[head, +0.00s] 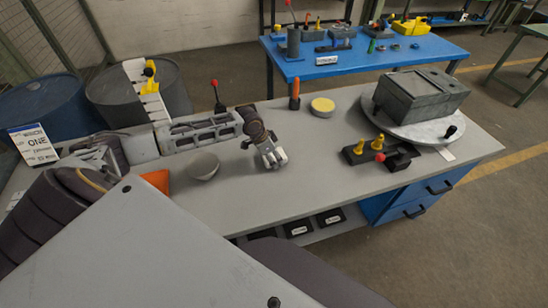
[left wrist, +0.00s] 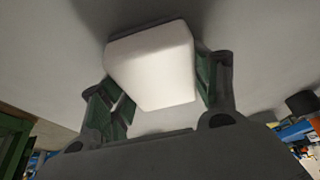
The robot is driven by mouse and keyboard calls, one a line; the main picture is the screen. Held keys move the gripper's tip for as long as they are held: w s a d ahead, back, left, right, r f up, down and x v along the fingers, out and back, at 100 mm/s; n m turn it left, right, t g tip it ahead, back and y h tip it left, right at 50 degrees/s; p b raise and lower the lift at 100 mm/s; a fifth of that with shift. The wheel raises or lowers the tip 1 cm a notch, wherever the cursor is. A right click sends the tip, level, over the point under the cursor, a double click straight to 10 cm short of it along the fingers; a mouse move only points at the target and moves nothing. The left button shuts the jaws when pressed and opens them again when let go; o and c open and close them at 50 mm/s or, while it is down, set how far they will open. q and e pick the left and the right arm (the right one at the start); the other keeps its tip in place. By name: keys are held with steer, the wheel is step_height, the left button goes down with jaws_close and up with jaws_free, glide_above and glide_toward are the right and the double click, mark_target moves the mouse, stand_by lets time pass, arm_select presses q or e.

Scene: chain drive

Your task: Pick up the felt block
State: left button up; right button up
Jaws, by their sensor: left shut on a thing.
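The felt block (left wrist: 150,65) is a white block with rounded edges. In the left wrist view it sits between the two green-and-dark fingers of my left gripper (left wrist: 158,78), which is shut on it. In the head view my left gripper (head: 271,155) is low over the middle of the grey bench. The pale patch at its end is too small to tell block from fingers. I cannot tell if the block touches the bench top. My right gripper is not in view.
The grey bench (head: 330,165) carries a round grey piece (head: 203,167), a yellow-topped disc (head: 322,106), an orange-handled tool (head: 295,95) and yellow knobs (head: 358,147). A grey housing (head: 420,95) stands on a round plate at right. The bench's front middle is clear.

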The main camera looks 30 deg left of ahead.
mark_target(272, 155)
arm_select(q)
steer(key=shift+r, duration=5.05)
steer(key=o, duration=0.4)
steer(key=shift+c, duration=1.2)
steer(key=shift+s+a+r+p, duration=0.1)
steer(key=shift+a+r+p, duration=0.3)
steer(key=shift+p, duration=0.2)
steer(key=shift+a+r, duration=0.1)
steer(key=shift+r, duration=0.05)
